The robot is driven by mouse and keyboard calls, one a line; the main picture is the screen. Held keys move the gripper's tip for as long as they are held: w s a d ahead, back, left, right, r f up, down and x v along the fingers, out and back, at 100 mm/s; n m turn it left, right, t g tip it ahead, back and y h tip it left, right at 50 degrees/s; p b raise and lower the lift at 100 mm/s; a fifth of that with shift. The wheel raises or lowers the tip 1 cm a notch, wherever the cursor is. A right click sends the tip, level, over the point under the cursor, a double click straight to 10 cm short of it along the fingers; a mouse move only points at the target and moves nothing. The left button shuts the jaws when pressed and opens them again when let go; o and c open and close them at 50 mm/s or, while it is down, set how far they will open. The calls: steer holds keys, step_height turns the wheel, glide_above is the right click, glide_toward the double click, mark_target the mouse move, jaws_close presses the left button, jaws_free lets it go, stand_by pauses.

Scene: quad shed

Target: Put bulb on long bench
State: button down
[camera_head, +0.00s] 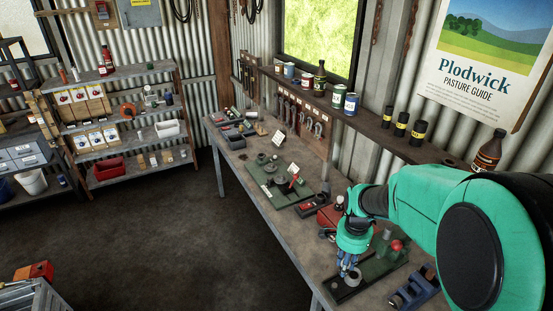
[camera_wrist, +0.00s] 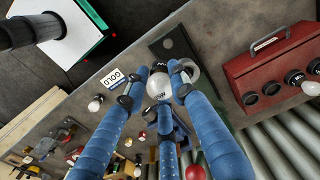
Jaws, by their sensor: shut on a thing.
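My gripper (camera_head: 348,270) points down over the near part of the long bench (camera_head: 300,232). In the wrist view, its blue fingers are closed around a round white bulb (camera_wrist: 158,83) with dark print. The fingers hide part of the bulb. In the head view the bulb is too small and covered to make out clearly, and I cannot tell whether it touches the surface below. A dark green board lies under the gripper on the bench.
A red toolbox (camera_wrist: 275,72) is at the right in the wrist view. A "GOLD" card (camera_wrist: 113,78) lies near the fingers. A blue vise-like tool (camera_head: 415,288) stands right of my gripper. A green tray (camera_head: 283,190) with parts lies farther along. Bare bench shows along the front edge.

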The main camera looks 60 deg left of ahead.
steer(key=s+a, duration=0.5)
steer(key=a, duration=0.1)
step_height(320, 180, down, 12)
steer(key=shift+r, duration=0.15)
steer(key=shift+d, duration=0.1)
steer(key=p, duration=0.2)
glide_above(313, 256)
steer(key=shift+f, duration=0.7)
steer(key=shift+s+f, duration=0.1)
steer(key=shift+f, duration=0.05)
steer(key=shift+f, duration=1.65)
steer(key=shift+f, duration=0.1)
